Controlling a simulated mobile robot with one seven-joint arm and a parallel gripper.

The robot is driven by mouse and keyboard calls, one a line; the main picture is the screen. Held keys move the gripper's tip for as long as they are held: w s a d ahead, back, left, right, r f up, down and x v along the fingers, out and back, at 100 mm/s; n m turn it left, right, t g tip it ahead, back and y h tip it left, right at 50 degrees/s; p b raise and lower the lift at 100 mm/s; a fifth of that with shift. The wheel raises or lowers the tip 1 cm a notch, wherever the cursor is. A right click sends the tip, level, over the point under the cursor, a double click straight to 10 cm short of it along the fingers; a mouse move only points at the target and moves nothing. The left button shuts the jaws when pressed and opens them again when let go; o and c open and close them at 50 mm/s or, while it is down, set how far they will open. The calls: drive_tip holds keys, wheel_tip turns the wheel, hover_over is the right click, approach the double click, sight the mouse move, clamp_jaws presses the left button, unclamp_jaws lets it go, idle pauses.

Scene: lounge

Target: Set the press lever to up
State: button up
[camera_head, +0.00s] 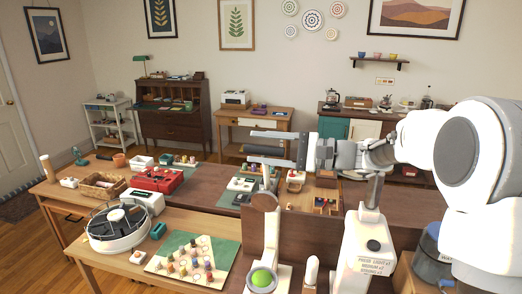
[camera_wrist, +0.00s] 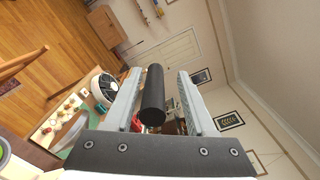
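My gripper (camera_head: 270,148) is level, with its two long grey fingers pointing left, one above the other. A black cylindrical grip (camera_wrist: 152,95), apparently the press lever's handle, lies between the spread fingers in the wrist view. Gaps show beside it, so the gripper looks open around it, not clamped. Below the fingers in the head view, a pale arm with a round joint (camera_head: 264,201) rises from a white post; it appears to be the lever arm, though its join to the grip is unclear. A white unit (camera_head: 362,258) with press-strength lettering and a black knob (camera_head: 373,245) stands to the right.
A green round button (camera_head: 262,279) sits at the post's foot. A round white carousel (camera_head: 118,228), a green-and-cream board with several pegs (camera_head: 192,259), and a red box (camera_head: 157,178) occupy the tables to the left. Wooden floor is free at far left.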

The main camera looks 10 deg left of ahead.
drive_tip(key=shift+o, duration=0.3)
drive_tip(key=shift+w+d+f, duration=0.1)
drive_tip(key=shift+w+f, duration=0.1)
drive_tip(key=shift+w, duration=0.05)
drive_tip(key=shift+d+f, duration=0.1)
drive_tip(key=shift+d, duration=0.45)
drive_tip(key=s+d+b, duration=0.1)
drive_tip(key=d+b, duration=0.2)
drive_tip(key=d, duration=1.3)
drive_tip(key=shift+s, duration=0.3)
